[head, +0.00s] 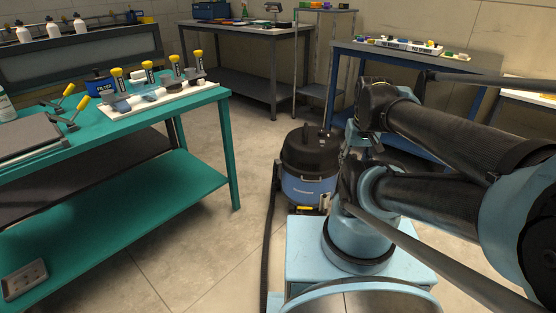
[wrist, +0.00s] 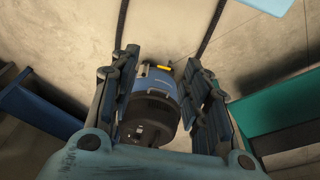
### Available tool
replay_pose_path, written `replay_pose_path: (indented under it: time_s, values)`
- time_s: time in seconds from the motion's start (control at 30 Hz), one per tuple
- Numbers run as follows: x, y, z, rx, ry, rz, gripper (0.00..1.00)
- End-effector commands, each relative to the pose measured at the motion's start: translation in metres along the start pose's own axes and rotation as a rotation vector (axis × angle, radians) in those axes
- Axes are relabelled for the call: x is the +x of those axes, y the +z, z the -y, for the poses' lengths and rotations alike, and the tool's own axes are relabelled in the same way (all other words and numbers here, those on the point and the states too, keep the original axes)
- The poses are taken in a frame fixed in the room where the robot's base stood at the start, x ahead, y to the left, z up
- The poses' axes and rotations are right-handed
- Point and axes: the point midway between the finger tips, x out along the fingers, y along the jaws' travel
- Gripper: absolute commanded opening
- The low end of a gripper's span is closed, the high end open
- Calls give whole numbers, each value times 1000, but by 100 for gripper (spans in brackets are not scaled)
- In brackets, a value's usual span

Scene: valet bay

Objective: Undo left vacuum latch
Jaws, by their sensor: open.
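The vacuum (head: 308,185) stands on the floor in the head view, with a black domed lid over a blue drum. A small pale latch (head: 325,201) shows on its near side, partly beside my arm; I cannot tell whether it is fastened. In the wrist view the vacuum (wrist: 162,85) lies beyond and between my fingers, turned with its black lid nearest the bottom. A pale latch-like part (wrist: 142,71) shows on its left side there. My gripper (wrist: 158,66) is open and empty, with the vacuum seen in the gap; contact is not visible.
A teal bench (head: 205,97) with bottles and yellow-handled clamps stands left of the vacuum. A blue table (head: 385,52) is behind it. A black hose (head: 269,225) runs along the floor. Bare floor (head: 170,245) lies between bench and vacuum.

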Motion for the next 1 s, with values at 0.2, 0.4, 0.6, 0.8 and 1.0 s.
replay_pose_path:
  time_s: [0.2, 0.4, 0.6, 0.8, 1.0]
  values:
    - [-19, -34, 4, -27, -5, 10, 43]
    - [-37, -80, 12, -61, -10, 26, 43]
    - [-46, -130, 22, -96, -15, 41, 43]
    - [-47, -182, 35, -131, -20, 58, 43]
    - [-39, -233, 51, -164, -24, 72, 43]
